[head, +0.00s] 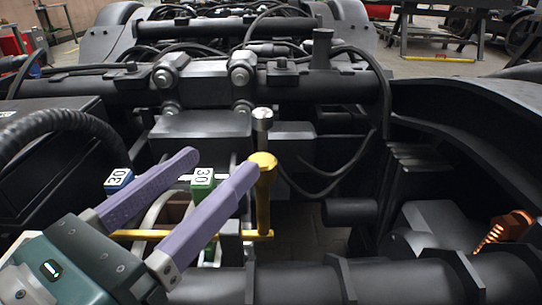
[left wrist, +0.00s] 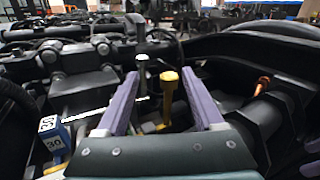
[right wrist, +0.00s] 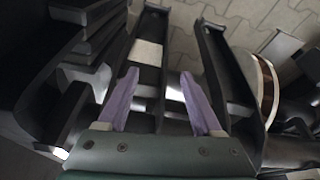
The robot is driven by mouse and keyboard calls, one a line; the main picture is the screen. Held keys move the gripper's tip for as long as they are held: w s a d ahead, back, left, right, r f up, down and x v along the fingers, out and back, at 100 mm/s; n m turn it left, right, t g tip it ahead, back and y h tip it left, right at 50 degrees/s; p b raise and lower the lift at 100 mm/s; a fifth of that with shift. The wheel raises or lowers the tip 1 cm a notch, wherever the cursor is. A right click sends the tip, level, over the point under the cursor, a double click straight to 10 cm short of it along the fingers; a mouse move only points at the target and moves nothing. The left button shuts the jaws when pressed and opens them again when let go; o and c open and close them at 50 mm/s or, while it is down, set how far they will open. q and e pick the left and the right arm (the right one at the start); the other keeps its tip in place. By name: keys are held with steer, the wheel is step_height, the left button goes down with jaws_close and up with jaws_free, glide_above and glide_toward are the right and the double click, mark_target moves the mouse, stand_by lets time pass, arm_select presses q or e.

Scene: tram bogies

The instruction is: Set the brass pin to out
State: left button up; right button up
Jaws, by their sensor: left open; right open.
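The brass pin (head: 263,195) stands upright with a round, wider head, right of centre in the head view. Its lower end is by a yellow bar (head: 140,235). In the left wrist view the brass pin (left wrist: 168,98) shows between the two purple fingers, nearer the right one. My left gripper (head: 221,162) is open, and its right fingertip overlaps the pin's head in the head view; I cannot tell if they touch. My right gripper (right wrist: 159,73) is open and empty over dark frame parts in the right wrist view. It is not in the head view.
A silver-topped post (head: 262,125) stands just behind the pin. A blue block (head: 118,181) and a green block (head: 203,190), both marked 30, are near my left fingers. Dark beams, hoses and an orange spring-like part (head: 495,235) surround the space.

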mark_target(270, 155)
arm_select(q)
steer(key=w+d, duration=0.2)
steer(key=w+d+f+m, duration=0.1)
steer(key=w+d, duration=0.1)
steer(key=w, duration=0.1)
steer(key=w+d+f+m+h, duration=0.1)
steer(key=w+d, duration=0.1)
steer(key=shift+w+d+f+g, duration=0.15)
steer(key=shift+w+d+g, duration=0.15)
steer(key=shift+w+g, duration=0.1)
steer(key=shift+s, duration=0.1)
steer(key=shift+c, duration=0.2)
jaws_close()
stand_by(0.9)
